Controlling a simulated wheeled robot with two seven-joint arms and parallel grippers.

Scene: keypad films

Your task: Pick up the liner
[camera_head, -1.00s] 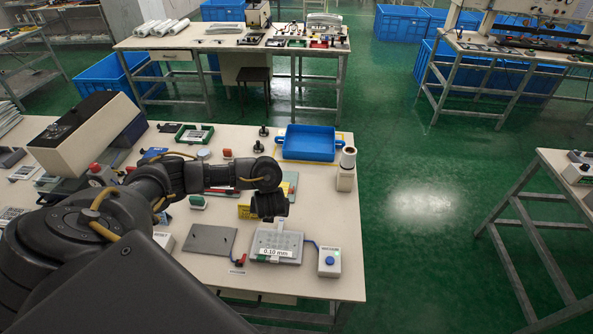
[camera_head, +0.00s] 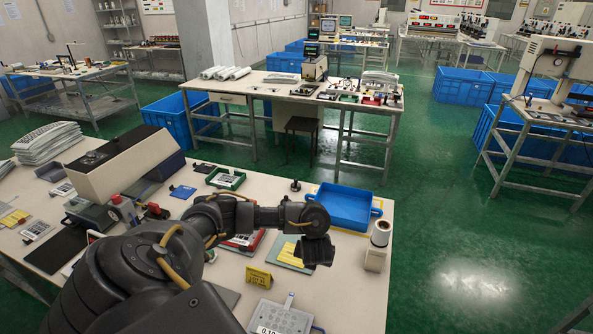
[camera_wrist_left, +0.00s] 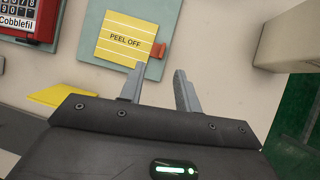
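The liner looks to be the yellow striped "PEEL OFF" sheet (camera_wrist_left: 125,40) with an orange-red tab (camera_wrist_left: 157,50), lying on a grey-green board (camera_wrist_left: 88,50) in the left wrist view. In the head view the yellow sheet (camera_head: 290,252) shows just left of my left gripper (camera_head: 318,262). In the left wrist view my left gripper (camera_wrist_left: 160,82) is open and empty. My right gripper is in neither view.
A blue tray (camera_head: 347,222) and a white post with a roll (camera_head: 377,248) stand at the table's right side. A yellow sign (camera_head: 259,277) and a grey plate with a handle (camera_head: 280,318) are nearer. A red keypad-like item (camera_wrist_left: 32,22) lies left of the board.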

